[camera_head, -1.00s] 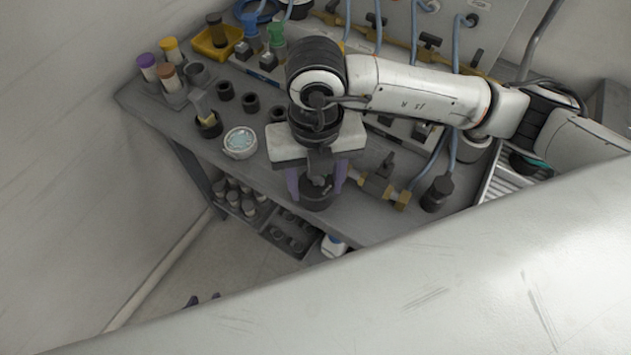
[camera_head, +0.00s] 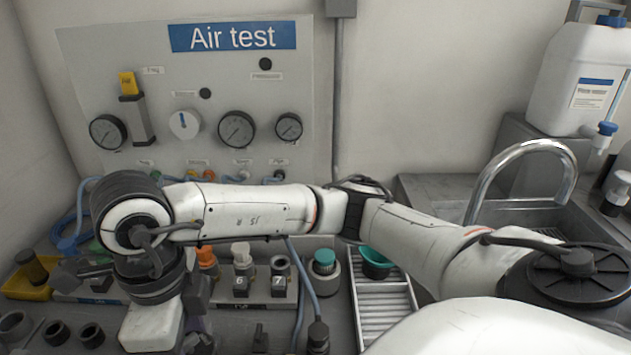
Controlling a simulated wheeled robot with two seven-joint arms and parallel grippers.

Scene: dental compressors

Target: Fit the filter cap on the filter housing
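My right arm reaches in from the right across the bench. Its wrist and the white gripper body (camera_head: 150,328) are at the lower left. The fingers are mostly cut off by the bottom edge, so I cannot see their opening or anything between them. I cannot make out the filter cap or the filter housing in this view; the bench front is out of frame. My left gripper is not in view.
The Air test panel (camera_head: 290,95) with gauges stands behind the bench. A sink tap (camera_head: 545,148) and a white canister (camera_head: 583,80) are right.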

